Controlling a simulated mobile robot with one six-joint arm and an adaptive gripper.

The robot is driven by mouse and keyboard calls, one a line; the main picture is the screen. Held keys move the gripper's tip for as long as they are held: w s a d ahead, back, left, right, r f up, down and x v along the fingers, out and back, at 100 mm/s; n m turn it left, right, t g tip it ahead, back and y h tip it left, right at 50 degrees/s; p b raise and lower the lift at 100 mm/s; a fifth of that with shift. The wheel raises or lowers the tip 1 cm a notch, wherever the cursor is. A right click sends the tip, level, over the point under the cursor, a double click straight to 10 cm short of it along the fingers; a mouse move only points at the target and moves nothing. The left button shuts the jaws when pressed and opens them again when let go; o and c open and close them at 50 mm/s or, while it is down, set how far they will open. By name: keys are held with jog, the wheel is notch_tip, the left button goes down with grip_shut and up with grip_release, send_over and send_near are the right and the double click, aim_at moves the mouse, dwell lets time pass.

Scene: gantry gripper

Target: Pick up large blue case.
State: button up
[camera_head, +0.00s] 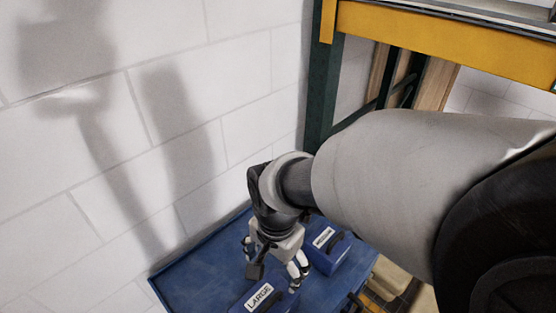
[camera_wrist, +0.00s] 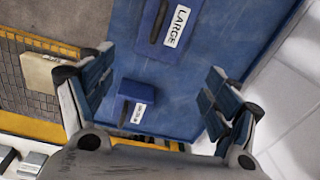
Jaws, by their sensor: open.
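The large blue case (camera_head: 258,299) carries a white label reading LARGE and lies at the bottom of the head view, partly cut off. In the wrist view the same case (camera_wrist: 199,20) is at the top, with a dark handle beside its label. A smaller blue case (camera_head: 327,246) with a white label and dark handle sits behind it; it also shows in the wrist view (camera_wrist: 130,94). Both rest on a blue surface (camera_head: 190,272). My gripper (camera_head: 272,270) is open and empty above the surface, close to both cases. In the wrist view its fingers (camera_wrist: 155,100) are spread wide.
A white block wall (camera_head: 130,120) stands close at the left. A green and yellow rack frame (camera_head: 440,38) rises behind my arm. A beige box (camera_wrist: 42,73) lies beside the blue surface in the wrist view. The blue surface is bare toward its left corner.

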jog(key=o, duration=0.3)
jog(key=shift+m+g, duration=0.3)
jog(key=shift+m, duration=0.2)
jog(key=a+f, duration=0.1)
jog(key=f, duration=0.1)
jog(key=s+a+f, duration=0.1)
jog(key=a+f, duration=0.1)
jog(key=shift+f, duration=0.1)
jog(key=b, duration=0.4)
send_near(265, 302)
jog(key=f, duration=0.5)
jog(key=shift+s+a+f, duration=0.1)
jog(key=shift+a+f, duration=0.05)
jog(key=shift+a, duration=0.15)
jog(key=shift+d+f+b, duration=0.15)
jog(key=shift+f+b, duration=1.45)
jog(key=shift+f, duration=1.45)
jog(key=shift+r, duration=0.1)
jog(key=c, duration=1.1)
jog(key=shift+r, duration=0.1)
jog(key=shift+c, duration=0.2)
